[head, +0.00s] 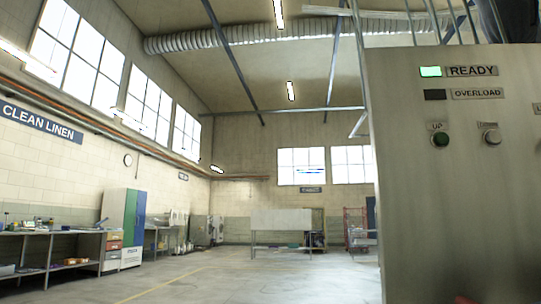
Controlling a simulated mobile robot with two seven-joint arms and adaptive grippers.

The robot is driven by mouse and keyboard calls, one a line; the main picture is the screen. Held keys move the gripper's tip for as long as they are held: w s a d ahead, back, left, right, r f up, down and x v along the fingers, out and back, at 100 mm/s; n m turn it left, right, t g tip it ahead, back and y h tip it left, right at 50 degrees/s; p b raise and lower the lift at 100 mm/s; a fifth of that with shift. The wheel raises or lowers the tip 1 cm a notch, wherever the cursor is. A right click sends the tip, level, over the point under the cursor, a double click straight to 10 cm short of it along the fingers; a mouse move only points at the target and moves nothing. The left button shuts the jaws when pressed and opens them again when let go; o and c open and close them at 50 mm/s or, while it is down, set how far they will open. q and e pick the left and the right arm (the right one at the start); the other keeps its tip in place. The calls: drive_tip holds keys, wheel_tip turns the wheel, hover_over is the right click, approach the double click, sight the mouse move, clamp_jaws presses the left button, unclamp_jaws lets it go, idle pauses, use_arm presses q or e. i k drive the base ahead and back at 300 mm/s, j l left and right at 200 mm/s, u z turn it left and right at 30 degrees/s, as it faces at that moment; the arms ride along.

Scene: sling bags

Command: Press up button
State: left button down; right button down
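A large grey metal control panel (450,220) fills the right side of the head view, close to me. The lamp (435,95) beside the OVERLOAD label is dark. Neither of my grippers shows, and nothing touches the buttons.
A red part (466,299) just shows at the panel's bottom edge. A workbench (50,236) with items and a green-and-blue cabinet (124,225) stand along the left wall. A red cage trolley (357,228) is at the back. The concrete floor (240,280) left of the panel is open.

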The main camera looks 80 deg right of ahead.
sight(441, 139)
drive_tip(key=k+z, duration=0.1)
drive_tip(key=z, duration=0.3)
drive_tip(key=k+z, duration=0.15)
drive_tip(key=z, duration=0.25)
drive_tip(key=k+z, duration=0.1)
drive_tip(key=z, duration=0.35)
drive_tip(key=k+z, duration=0.1)
drive_tip(key=z, duration=0.3)
drive_tip(key=i+z, duration=0.15)
drive_tip(key=z, duration=0.25)
drive_tip(key=i+j+z, duration=0.1)
drive_tip(key=z, duration=0.35)
drive_tip(key=i+j+z, duration=0.1)
drive_tip(key=z, duration=0.3)
drive_tip(key=j+z, duration=0.25)
drive_tip(key=z, duration=0.2)
drive_tip(key=i+j+z, duration=0.1)
drive_tip(key=z, duration=0.3)
drive_tip(key=j, duration=0.1)
